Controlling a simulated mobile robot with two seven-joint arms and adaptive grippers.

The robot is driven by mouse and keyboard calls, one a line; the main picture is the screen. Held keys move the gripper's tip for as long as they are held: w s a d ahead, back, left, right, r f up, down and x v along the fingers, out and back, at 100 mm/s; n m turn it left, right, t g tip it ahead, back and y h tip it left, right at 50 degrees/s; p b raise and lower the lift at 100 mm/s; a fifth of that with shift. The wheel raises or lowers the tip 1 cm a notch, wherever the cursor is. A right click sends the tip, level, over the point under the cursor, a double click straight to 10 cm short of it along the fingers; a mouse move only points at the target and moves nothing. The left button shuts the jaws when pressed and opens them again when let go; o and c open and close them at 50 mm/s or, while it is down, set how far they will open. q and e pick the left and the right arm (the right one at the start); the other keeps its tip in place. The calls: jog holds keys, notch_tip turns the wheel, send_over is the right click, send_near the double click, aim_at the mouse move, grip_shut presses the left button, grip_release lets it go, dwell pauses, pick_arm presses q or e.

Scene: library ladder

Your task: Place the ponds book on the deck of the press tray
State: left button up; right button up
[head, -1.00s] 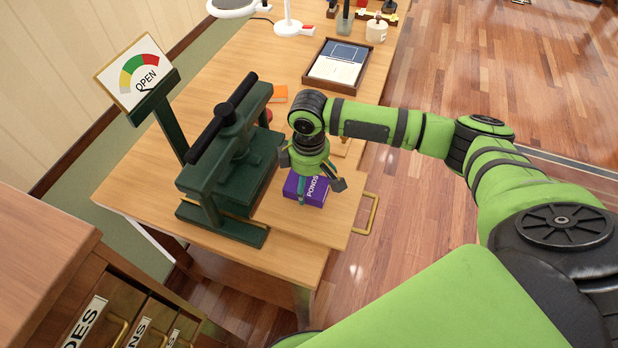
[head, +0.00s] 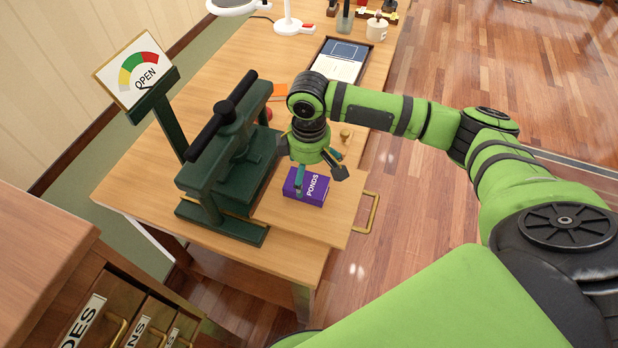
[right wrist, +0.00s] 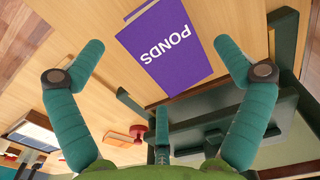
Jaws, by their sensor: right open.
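The purple ponds book (head: 308,187) lies flat on the wooden deck of the press tray (head: 330,222), which sticks out from the green press (head: 228,165) and has a brass handle (head: 369,212). My right gripper (head: 318,182) is open above the book. In the right wrist view the book (right wrist: 165,45) lies between and beyond the spread fingers (right wrist: 168,62), with a visible gap to each. My left gripper is not in view.
A dark-framed tray with papers (head: 340,62) lies further back on the table. A drawer cabinet (head: 110,300) is at lower left. Open wooden floor lies to the right.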

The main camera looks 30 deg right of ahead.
aim_at(309, 180)
notch_tip(309, 180, up, 9)
jog(key=shift+b, duration=0.4)
